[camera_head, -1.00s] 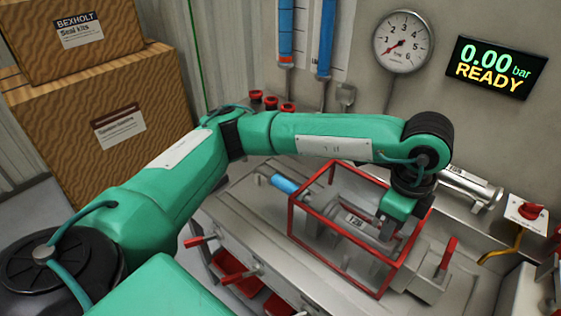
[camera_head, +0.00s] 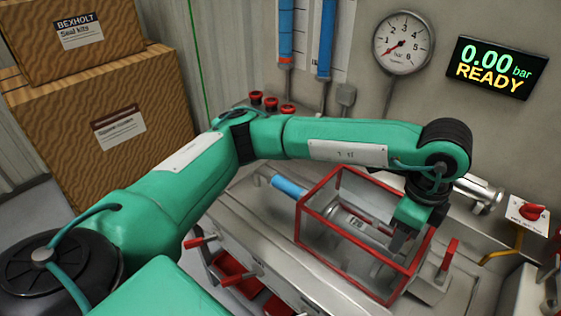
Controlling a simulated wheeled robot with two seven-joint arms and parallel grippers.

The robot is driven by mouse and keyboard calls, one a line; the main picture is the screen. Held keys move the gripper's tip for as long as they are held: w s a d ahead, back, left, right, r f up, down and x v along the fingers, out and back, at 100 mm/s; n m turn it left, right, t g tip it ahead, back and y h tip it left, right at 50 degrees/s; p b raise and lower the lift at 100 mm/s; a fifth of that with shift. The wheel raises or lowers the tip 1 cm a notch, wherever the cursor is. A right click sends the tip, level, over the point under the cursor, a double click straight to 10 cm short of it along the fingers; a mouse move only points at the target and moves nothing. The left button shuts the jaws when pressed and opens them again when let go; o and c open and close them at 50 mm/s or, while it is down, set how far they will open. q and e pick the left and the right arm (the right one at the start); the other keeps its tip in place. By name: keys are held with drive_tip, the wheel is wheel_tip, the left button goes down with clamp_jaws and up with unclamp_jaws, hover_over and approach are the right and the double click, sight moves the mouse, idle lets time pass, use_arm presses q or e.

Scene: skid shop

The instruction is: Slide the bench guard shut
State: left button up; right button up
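The bench guard (camera_head: 309,200), a red-edged frame with see-through sides, stands on the grey bench (camera_head: 250,222) over a metal part with a label (camera_head: 356,222). A blue cylinder (camera_head: 289,186) lies at the guard's left end, partly outside it. My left gripper (camera_head: 399,243) points down at the guard's right end, close to its red bars. Its fingertips are small and dark, and I cannot tell whether they are open, shut or gripping a bar. My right gripper is out of view.
A red lever (camera_head: 447,259) stands just right of the guard. A red knob (camera_head: 531,211) is on a white plate at far right. Stacked boxes (camera_head: 105,120) stand at left; a gauge (camera_head: 402,42) and display reading 0.00 bar READY (camera_head: 497,68) are on the wall.

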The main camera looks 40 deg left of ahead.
use_arm(q)
drive_tip(key=shift+o, duration=0.3)
drive_tip(key=shift+r+p, duration=1.8)
drive_tip(key=shift+r, duration=2)
